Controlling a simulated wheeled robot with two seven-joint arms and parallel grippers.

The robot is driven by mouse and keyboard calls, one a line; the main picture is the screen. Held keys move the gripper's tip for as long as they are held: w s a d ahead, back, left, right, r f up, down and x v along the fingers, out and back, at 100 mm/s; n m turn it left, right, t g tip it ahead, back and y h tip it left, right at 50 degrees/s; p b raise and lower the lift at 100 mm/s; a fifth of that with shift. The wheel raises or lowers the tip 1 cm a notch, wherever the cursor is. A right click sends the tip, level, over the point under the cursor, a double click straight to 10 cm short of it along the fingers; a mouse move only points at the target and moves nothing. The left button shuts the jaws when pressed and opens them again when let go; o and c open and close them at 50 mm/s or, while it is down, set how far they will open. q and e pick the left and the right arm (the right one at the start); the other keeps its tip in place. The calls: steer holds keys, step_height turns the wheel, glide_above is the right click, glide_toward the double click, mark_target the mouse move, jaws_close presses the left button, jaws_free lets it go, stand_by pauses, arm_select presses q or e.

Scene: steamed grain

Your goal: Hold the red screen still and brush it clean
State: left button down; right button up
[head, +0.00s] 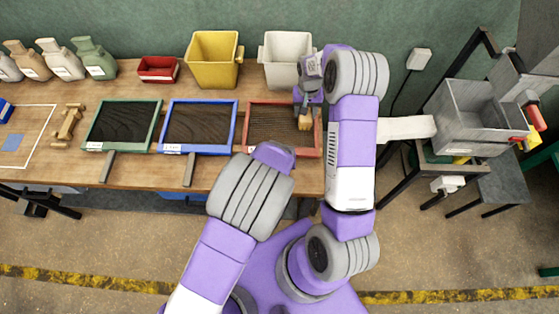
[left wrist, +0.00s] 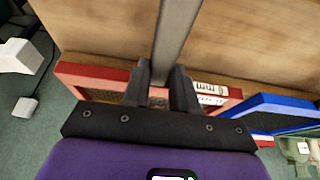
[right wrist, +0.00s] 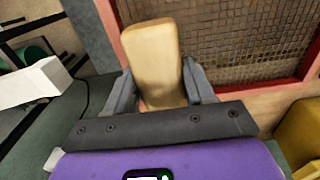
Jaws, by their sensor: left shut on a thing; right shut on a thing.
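The red screen (head: 270,103) lies on the bench, a wire mesh in a red frame. Its red frame also shows in the left wrist view (left wrist: 92,72). My left gripper (left wrist: 160,80) is shut on the screen's grey metal handle (left wrist: 174,40). In the head view my left arm hides that grip. My right gripper (right wrist: 157,75) is shut on a pale wooden brush (right wrist: 150,50). In the head view the brush (head: 305,123) is over the right part of the screen, close to its right rim. Its bristles are hidden, and I cannot tell whether it touches the mesh (right wrist: 230,40).
A blue screen (head: 236,125) and a green screen (head: 155,125) lie to the left, handles toward me. Behind stand a red tray (head: 157,76), a yellow bin (head: 213,62) and a white bin (head: 285,74). A grey metal hopper (head: 465,125) stands right of the bench.

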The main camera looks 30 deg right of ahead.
steer(key=shift+s+d, duration=0.15)
steer(key=shift+d, duration=0.1)
steer(key=shift+r, duration=2.55)
steer(key=shift+a, duration=0.1)
glide_above(256, 134)
steer(key=shift+a+f, duration=0.15)
steer(key=shift+f, duration=0.95)
steer(key=shift+f, duration=0.2)
steer(key=shift+f, duration=0.5)
